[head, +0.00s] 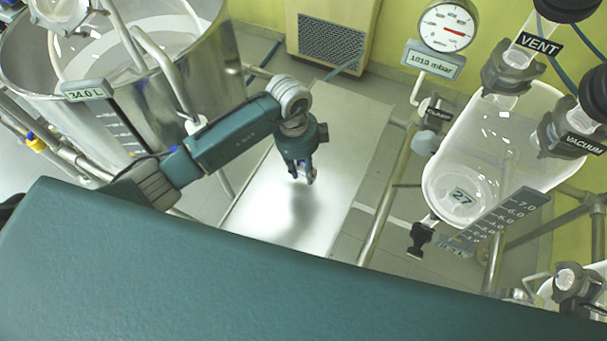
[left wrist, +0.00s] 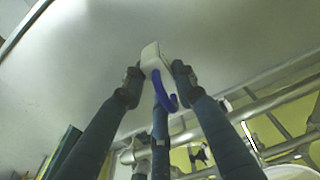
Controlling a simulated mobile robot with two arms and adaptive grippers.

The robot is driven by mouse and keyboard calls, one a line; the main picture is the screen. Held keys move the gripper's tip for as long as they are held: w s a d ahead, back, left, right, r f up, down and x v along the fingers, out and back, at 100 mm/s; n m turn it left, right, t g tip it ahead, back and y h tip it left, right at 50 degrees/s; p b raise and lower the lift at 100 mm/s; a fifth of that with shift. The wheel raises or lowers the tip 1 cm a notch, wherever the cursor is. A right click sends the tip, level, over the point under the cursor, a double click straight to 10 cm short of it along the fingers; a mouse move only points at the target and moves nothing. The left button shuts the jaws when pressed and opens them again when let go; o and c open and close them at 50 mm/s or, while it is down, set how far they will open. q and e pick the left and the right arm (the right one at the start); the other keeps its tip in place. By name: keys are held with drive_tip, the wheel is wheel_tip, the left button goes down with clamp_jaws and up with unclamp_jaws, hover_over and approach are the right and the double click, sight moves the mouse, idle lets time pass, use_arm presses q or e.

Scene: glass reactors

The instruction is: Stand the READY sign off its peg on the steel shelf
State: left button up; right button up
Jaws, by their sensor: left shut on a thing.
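My left gripper (head: 302,173) is above the steel shelf (head: 345,135) in the head view, pointing down. In the left wrist view its fingers (left wrist: 155,80) are shut on a small white piece with a curved blue hook or loop, which I take to be the READY sign (left wrist: 151,55). No lettering on it can be read from here, and in the head view the fingers mostly hide it. The steel surface also shows behind it in the left wrist view (left wrist: 220,40). A soft shadow lies on the shelf below the gripper. I cannot tell whether the sign touches the shelf. My right gripper is out of view.
A large steel vessel marked 34.0 L (head: 215,60) stands left of the shelf. A glass reactor (head: 510,130) with VENT and VACUUM valves stands right, near a pressure gauge (head: 447,27). Steel frame tubes (head: 385,200) run along the shelf's right side. The shelf looks otherwise bare.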

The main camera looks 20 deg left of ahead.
sight(304, 179)
use_arm(q)
wheel_tip(304, 179, down, 4)
drive_tip(key=shift+r, duration=0.25)
drive_tip(key=shift+f, duration=0.1)
drive_tip(key=shift+f, duration=0.1)
drive_tip(key=shift+f, duration=0.15)
drive_tip(key=o, duration=1.1)
